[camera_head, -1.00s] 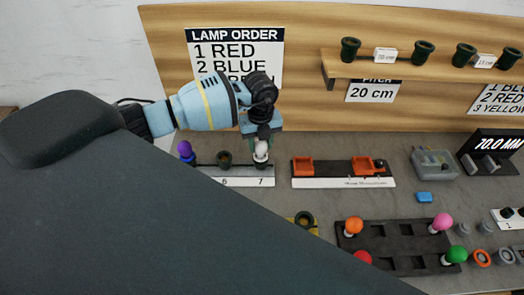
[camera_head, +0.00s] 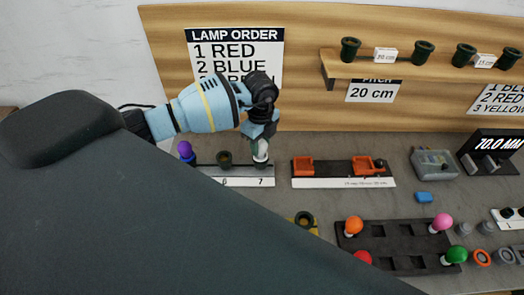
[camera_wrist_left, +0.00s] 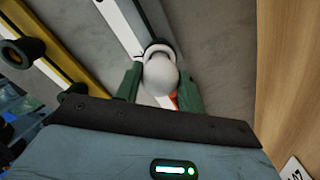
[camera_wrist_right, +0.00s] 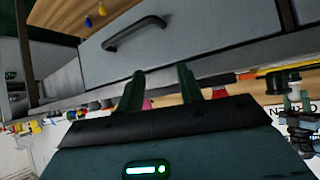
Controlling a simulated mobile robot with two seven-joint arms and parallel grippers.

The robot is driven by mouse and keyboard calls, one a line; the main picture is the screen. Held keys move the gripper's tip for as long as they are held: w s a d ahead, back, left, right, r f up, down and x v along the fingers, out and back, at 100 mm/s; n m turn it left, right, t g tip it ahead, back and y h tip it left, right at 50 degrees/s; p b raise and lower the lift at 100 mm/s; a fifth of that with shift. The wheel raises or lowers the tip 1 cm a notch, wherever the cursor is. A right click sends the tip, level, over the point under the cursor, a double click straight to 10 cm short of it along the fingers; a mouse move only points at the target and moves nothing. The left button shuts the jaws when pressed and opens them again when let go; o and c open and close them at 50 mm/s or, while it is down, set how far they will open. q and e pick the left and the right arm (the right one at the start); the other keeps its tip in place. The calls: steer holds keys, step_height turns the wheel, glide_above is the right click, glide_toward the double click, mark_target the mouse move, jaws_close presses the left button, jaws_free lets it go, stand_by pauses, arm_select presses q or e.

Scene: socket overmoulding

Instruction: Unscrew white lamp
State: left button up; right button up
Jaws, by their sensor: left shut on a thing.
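The white lamp (camera_head: 261,149) stands upright in the socket at number 7, at the right end of the lamp strip (camera_head: 225,182). In the left wrist view the round white bulb (camera_wrist_left: 160,74) sits between the green fingers, with a dark socket ring just beyond it. My left gripper (camera_wrist_left: 158,91) is shut on the lamp from above; it also shows in the head view (camera_head: 262,141). My right gripper (camera_wrist_right: 158,88) is open and empty in the right wrist view, in front of a grey drawer; it is not visible in the head view.
A purple lamp (camera_head: 186,151) and an empty green socket (camera_head: 224,158) share the strip. An orange fixture (camera_head: 302,168) lies to the right. A dark tray (camera_head: 403,238) holds coloured lamps in front. My own dark arm link covers the lower left.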

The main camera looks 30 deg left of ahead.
arm_select(q)
steer(key=shift+n, duration=1.1)
steer(key=n, duration=0.4)
steer(key=shift+n, duration=0.3)
steer(key=o, duration=0.9)
